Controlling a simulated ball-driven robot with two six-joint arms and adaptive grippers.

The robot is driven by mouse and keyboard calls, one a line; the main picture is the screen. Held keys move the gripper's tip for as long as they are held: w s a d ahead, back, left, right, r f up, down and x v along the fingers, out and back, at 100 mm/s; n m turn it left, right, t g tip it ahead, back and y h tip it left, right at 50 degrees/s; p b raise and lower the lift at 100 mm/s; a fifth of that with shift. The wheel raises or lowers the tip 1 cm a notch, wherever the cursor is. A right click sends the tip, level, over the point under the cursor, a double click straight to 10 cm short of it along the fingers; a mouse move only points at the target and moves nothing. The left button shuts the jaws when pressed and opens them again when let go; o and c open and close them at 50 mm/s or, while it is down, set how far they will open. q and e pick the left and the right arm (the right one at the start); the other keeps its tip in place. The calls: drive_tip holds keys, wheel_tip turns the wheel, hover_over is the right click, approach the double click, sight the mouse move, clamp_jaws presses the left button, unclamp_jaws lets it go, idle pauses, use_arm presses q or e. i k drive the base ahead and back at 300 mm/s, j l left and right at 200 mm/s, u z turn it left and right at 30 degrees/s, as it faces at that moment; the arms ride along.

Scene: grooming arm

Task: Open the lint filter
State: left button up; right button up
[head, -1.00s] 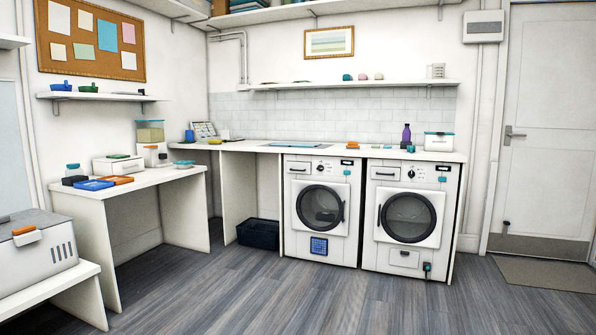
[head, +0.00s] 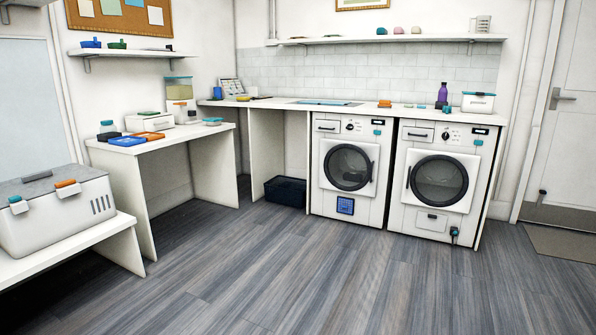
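Two white front-loading machines stand side by side under the counter at the back. The left machine (head: 330,200) has a shut round dark door and a small blue panel with a grid pattern (head: 345,206) low on its front. The right machine (head: 410,215) has a shut round door and a small pale flap (head: 432,221) low on its front, with a dark and teal fitting (head: 454,232) at its lower right. I cannot tell for certain which low panel is the lint filter; both look closed. Neither of my grippers is in view.
A wide grey wood floor (head: 310,270) lies clear in front of the machines. A dark bin (head: 285,191) sits left of them under the counter. A white side table (head: 215,150) and a low bench with a grey-lidded box (head: 55,212) line the left. A doormat (head: 562,243) lies right.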

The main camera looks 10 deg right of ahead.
sight(320, 125)
drive_tip(key=i, duration=2.3)
